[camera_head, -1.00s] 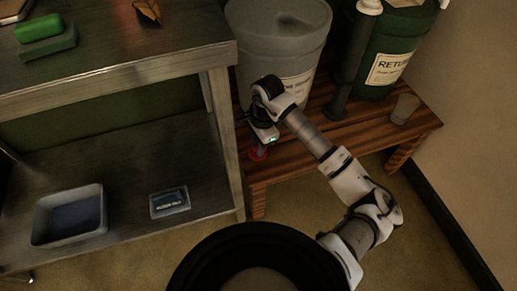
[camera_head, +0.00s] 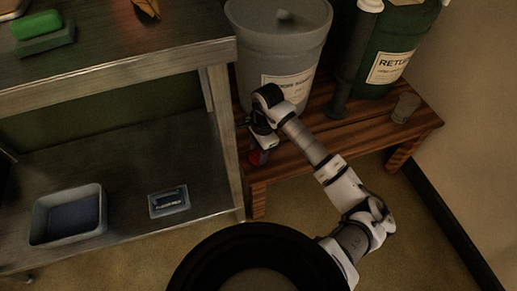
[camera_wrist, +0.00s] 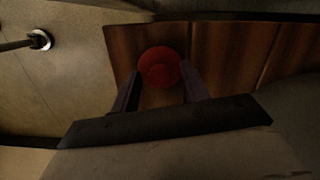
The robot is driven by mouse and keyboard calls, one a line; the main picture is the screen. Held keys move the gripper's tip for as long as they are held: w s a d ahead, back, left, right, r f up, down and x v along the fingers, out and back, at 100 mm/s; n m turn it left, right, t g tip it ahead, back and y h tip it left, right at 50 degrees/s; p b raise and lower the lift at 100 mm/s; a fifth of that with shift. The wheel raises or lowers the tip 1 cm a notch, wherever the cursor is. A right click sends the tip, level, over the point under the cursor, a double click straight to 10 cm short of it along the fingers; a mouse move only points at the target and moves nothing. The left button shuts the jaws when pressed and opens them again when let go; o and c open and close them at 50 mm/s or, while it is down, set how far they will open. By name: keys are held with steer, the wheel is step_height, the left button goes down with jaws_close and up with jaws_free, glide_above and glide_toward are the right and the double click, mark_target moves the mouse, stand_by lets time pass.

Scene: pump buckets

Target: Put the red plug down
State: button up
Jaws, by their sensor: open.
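The red plug (camera_wrist: 159,67) shows in the wrist view as a round red disc against the wooden bench. It lies at the tips of my gripper (camera_wrist: 158,84), between or just beyond the two dark fingers, which are apart. In the head view the red plug (camera_head: 256,157) shows as a small red patch at the bench's left front corner, just under my gripper (camera_head: 259,148). My gripper is open. Whether the fingers touch the plug I cannot tell.
The wooden bench (camera_head: 305,158) carries a grey bucket (camera_head: 282,52), a green bucket (camera_head: 392,57) and a small cup (camera_head: 405,108). A metal shelf (camera_head: 140,62) stands close on the left. Its lower level holds a tray (camera_head: 66,215) and a small labelled box (camera_head: 169,203).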

step_height(320, 180, up, 12)
steer(key=d+p, duration=0.1)
steer(key=shift+w, duration=0.35)
steer(key=shift+d, duration=0.2)
stand_by(0.4)
